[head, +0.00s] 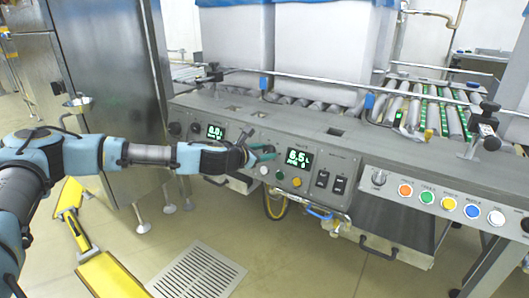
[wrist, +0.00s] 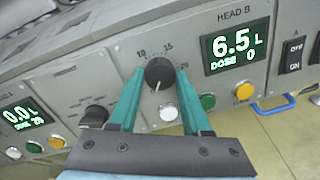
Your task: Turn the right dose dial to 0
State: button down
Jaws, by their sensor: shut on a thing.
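The right dose dial (wrist: 159,73) is a round black knob on the grey panel, with 10, 15 and 20 marked around its top. Its white pointer line points down and slightly left. My gripper (wrist: 160,76) has its teal fingers on both sides of the knob, shut on it. In the head view my gripper (head: 264,153) is at the panel and hides the dial. The HEAD B display (wrist: 234,47) beside it reads 6.5 L, DOSE 0. The left display (wrist: 21,115) reads 0.0 L, DOSE 20.
A white button (wrist: 168,112), a green button (wrist: 207,101) and an amber button (wrist: 244,91) sit below the dial and display. Black switches (head: 330,182) are right of them. Another black knob (wrist: 96,115) is on the left. Large pale blocks (head: 320,50) stand on rollers behind the panel.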

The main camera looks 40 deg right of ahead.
jog(key=shift+c, duration=1.8)
grip_release()
jog(key=p+v, duration=0.1)
jog(key=v, duration=1)
